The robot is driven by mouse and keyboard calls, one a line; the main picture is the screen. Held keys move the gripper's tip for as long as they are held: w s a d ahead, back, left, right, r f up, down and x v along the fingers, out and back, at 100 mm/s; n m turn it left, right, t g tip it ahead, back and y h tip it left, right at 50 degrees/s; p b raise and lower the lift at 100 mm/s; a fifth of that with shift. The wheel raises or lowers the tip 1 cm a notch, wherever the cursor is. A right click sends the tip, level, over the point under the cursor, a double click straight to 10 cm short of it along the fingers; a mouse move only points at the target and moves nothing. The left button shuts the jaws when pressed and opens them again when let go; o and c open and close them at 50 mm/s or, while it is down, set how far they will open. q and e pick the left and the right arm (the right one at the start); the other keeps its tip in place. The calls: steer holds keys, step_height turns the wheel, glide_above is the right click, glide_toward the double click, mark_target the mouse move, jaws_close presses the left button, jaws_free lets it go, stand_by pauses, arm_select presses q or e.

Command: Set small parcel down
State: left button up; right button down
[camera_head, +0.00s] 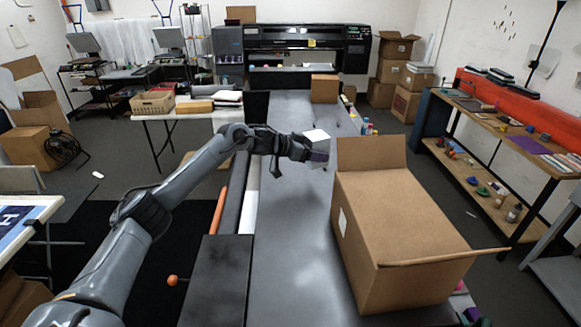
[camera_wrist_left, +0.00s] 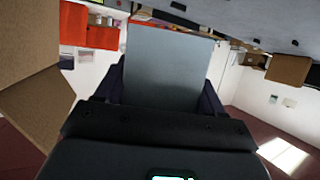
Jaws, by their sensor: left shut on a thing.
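A small parcel (camera_head: 316,136), pale with a white top, is in my left gripper (camera_head: 307,153) in the head view, over the long grey table (camera_head: 295,240). My left gripper is shut on it. The wrist view shows the parcel (camera_wrist_left: 168,68) as a grey-blue face between the dark fingers of the left gripper (camera_wrist_left: 165,90). I cannot tell from the head view how far its underside is from the table. The right gripper is not in view.
A large open cardboard box (camera_head: 400,235) stands to the right of the left gripper. A smaller brown box (camera_head: 324,89) stands at the table's far end. The grey surface in front of the gripper is clear. A wooden workbench (camera_head: 500,140) is at the right.

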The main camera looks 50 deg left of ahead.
arm_select(q)
steer(key=s+a+f, duration=0.1)
steer(key=a, duration=0.1)
steer(key=s+a+f, duration=0.2)
steer(key=a, duration=0.1)
steer(key=s+a+f, duration=0.2)
steer(key=shift+a+f, duration=0.2)
steer(key=shift+a, duration=0.1)
steer(key=shift+f+p, duration=0.5)
steer(key=shift+f, duration=1.5)
steer(key=shift+f, duration=0.1)
steer(key=o, duration=1.3)
steer(key=shift+o, duration=0.2)
